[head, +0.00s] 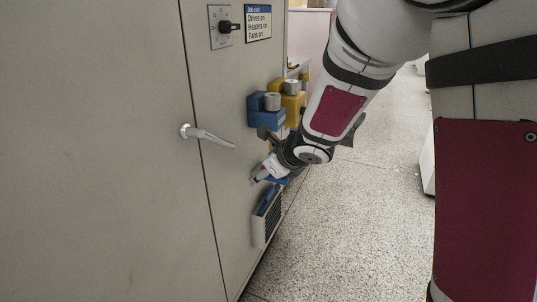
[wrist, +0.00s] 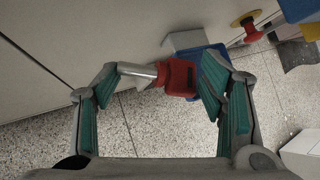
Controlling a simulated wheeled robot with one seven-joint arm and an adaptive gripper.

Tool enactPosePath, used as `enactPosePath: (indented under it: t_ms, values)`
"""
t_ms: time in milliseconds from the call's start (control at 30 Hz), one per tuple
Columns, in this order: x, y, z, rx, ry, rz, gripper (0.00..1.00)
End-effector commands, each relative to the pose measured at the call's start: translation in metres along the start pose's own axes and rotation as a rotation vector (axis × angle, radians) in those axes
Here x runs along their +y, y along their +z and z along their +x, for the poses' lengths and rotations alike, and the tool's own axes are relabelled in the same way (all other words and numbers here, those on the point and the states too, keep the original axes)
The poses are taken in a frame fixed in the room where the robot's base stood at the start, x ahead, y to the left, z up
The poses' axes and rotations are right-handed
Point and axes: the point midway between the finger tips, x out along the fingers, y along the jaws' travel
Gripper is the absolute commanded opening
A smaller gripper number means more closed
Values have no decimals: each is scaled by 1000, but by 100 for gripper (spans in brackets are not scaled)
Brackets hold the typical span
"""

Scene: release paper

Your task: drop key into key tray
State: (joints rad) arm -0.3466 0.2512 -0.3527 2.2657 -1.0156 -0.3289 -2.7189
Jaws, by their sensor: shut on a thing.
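My gripper (wrist: 160,76) is shut on the key, which has a red head (wrist: 178,79) and a silver shaft (wrist: 137,70). The key lies crosswise between the green-padded fingers. A blue tray (wrist: 214,52) shows behind the key in the wrist view, partly hidden by it and by the right finger. In the head view my gripper (head: 268,173) is close to the cabinet, above the blue tray (head: 270,201) on the cabinet's lower front. The key's red head cannot be made out there. The key is held apart from the tray, as far as I can tell.
The grey cabinet (head: 95,150) has a protruding lever handle (head: 210,136), a rotary switch (head: 225,27) and a job card (head: 258,22). Blue (head: 265,112) and yellow (head: 291,100) blocks stick out above my gripper. A red knob (wrist: 250,30) shows in the wrist view.

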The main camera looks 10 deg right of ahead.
Motion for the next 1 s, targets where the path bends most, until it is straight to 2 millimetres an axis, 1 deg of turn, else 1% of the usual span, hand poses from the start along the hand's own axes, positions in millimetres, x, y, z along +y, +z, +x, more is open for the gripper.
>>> enactPosePath:
  t_ms: [33,200,300,433,733,900,1000]
  values:
    - [-14,-2,5,5,-2,1,35]
    - [-51,-4,25,4,-3,2,35]
    - [-70,-6,36,3,-2,0,35]
    - [-89,-7,46,1,-1,0,35]
    - [-107,-9,56,1,0,1,35]
    - [-97,-28,74,2,1,1,35]
    - [-95,-33,80,2,0,1,34]
